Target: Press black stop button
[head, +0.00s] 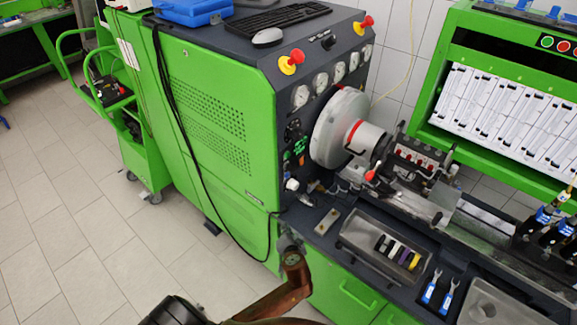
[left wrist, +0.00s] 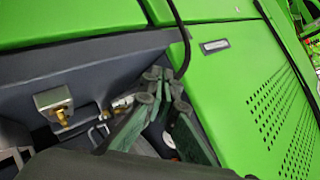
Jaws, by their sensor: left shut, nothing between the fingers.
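I cannot single out the black stop button for certain. Small black knobs (head: 328,42) sit on the test bench's sloped top panel, between two red mushroom buttons on yellow bases (head: 292,62). A green panel at the upper right edge carries a red, a green and a partly cut-off dark button (head: 573,51). My left gripper (head: 290,243) is low at the bench's front corner, far from these. In the left wrist view its fingers (left wrist: 160,82) are together and empty, in front of the bench's dark ledge and green side. My right gripper is not seen.
The green test bench (head: 215,120) has a row of gauges (head: 320,82) and a large grey flywheel (head: 340,128). A black cable hangs down its side. A tray (head: 362,228) of small parts lies on the dark ledge. The tiled floor (head: 60,220) at left is clear.

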